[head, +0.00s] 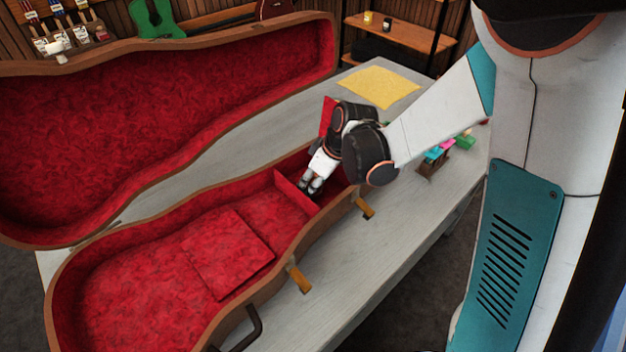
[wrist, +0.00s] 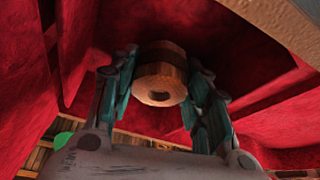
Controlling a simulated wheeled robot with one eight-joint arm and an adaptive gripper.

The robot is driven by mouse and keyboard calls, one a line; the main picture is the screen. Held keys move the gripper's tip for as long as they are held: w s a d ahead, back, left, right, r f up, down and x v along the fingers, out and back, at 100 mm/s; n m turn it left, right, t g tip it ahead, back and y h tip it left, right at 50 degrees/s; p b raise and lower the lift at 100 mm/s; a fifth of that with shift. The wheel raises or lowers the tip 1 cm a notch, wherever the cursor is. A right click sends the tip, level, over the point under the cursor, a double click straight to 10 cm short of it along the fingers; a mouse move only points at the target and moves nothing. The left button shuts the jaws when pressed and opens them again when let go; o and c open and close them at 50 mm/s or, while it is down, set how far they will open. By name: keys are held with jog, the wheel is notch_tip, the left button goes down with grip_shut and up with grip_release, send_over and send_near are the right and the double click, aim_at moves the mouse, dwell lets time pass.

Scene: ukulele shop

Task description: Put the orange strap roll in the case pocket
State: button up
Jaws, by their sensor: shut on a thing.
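The orange strap roll (wrist: 158,80) shows in the wrist view as a short cylinder with a dark centre hole, held between the two fingers of my gripper (wrist: 163,66). In the head view my gripper (head: 311,187) points down into the pocket at the narrow end of the open case (head: 318,234), just behind a red partition (head: 293,191). The pocket's red lid (head: 327,116) stands raised behind my wrist. Red lining surrounds the roll in the wrist view. The roll is hidden in the head view, and I cannot tell whether it touches the pocket floor.
The case lid (head: 170,110) stands open at the back left. A red square panel (head: 228,253) lies in the case body. A yellow cloth (head: 379,86) and a small rack with coloured items (head: 437,157) are on the grey table (head: 375,250). Latches (head: 299,279) stick out along the case's front edge.

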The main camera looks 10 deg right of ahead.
dwell(0.3)
jog(key=o, duration=1.2)
jog(key=shift+c, duration=0.2)
jog(key=shift+o, duration=0.2)
jog(key=o, duration=0.4)
jog(key=shift+c, duration=0.2)
jog(key=shift+o, duration=0.2)
jog(key=shift+r+p, duration=2.4)
jog(key=shift+r, duration=1.15)
